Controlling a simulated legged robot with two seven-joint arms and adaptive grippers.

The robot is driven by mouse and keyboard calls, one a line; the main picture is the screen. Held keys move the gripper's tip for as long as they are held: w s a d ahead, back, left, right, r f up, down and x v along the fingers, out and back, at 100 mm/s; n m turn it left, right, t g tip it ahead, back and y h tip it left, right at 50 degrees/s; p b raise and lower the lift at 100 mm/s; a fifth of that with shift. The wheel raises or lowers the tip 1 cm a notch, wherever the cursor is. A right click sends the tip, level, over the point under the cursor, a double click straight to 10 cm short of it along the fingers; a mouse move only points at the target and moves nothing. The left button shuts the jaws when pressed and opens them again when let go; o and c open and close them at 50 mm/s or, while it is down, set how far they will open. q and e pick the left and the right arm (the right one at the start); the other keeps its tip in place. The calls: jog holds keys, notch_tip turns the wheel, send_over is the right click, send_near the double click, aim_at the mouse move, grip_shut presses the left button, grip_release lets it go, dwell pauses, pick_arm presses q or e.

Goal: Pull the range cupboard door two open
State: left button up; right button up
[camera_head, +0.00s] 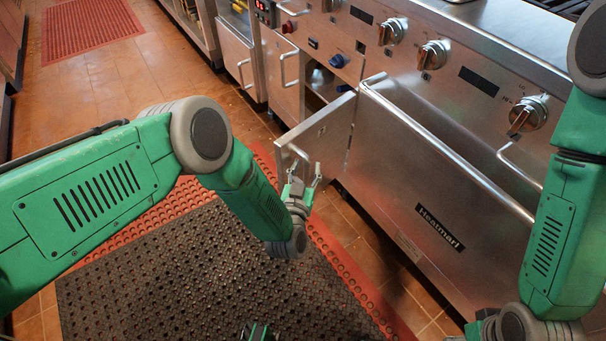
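A steel range cupboard door (332,132) stands swung out from the range front, with the opening (322,82) partly visible behind it. Its bar handle (282,157) is on the edge farthest from the range. My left gripper (303,176) is at the lower part of this handle, with its two fingers apart. I cannot tell whether a finger touches the handle or door. My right arm comes down at the right, and only part of its wrist and gripper (482,327) shows at the bottom edge; its fingers are not clear.
A wide oven door (430,190) with a long bar handle is shut at the right of the open door. Another cupboard door (281,75) with a handle is at the left. Knobs (391,31) line the panel above. A dark perforated mat (200,275) covers the floor.

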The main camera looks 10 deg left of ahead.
pick_arm(q)
jog(key=shift+s+d, duration=0.1)
jog(key=shift+s, duration=0.35)
jog(key=s+a, duration=0.1)
jog(key=s, duration=1)
jog(key=shift+a, duration=0.1)
jog(key=s+a+r+g+p, duration=0.3)
jog(key=s+a+g+p, duration=0.1)
jog(key=s+a+g, duration=0.4)
jog(key=s+a+r+g+y+p, duration=0.1)
jog(key=s+a+r+g+p, duration=0.3)
jog(key=s+a+g, duration=0.5)
jog(key=s+a, duration=0.2)
jog(key=s, duration=0.6)
jog(key=shift+a+r, duration=0.2)
jog(key=shift+a, duration=0.15)
